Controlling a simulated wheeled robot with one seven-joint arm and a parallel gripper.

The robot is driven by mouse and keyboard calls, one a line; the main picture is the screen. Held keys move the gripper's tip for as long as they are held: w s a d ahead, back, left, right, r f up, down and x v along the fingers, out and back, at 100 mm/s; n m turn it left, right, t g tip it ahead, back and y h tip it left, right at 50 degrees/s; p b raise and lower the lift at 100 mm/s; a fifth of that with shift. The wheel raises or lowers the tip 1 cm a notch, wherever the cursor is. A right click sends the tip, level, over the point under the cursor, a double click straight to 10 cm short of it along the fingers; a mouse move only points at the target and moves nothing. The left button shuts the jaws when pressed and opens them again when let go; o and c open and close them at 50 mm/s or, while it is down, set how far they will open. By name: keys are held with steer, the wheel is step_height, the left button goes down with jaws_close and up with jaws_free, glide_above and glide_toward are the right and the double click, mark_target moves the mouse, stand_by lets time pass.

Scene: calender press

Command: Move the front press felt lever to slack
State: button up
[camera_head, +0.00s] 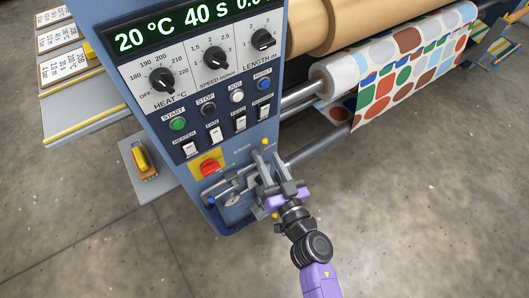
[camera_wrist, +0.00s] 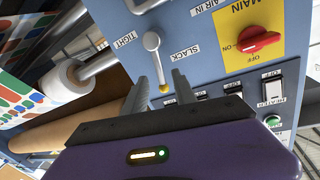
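In the wrist view a grey lever (camera_wrist: 156,62) with a round hub and a yellow tip stands on the blue panel, between the labels TIGHT and SLACK. Its tip points toward my gripper and lies about midway between the two labels. My gripper (camera_wrist: 158,88) is open, with one finger on each side of the lever tip; I cannot tell whether either finger touches it. In the head view my gripper (camera_head: 272,164) is at the lower right of the panel and covers most of the lever there. Whether its label says front press felt is not readable.
The red main switch (camera_head: 208,166) on its yellow plate is left of my gripper, with toggle switches (camera_head: 214,134) above. The printed fabric roll (camera_head: 395,62) and metal rollers extend to the right. The concrete floor (camera_head: 420,200) in front is clear.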

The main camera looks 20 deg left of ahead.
mark_target(263, 150)
steer(key=shift+b+x, duration=0.35)
steer(key=shift+x, duration=1.45)
jaws_close()
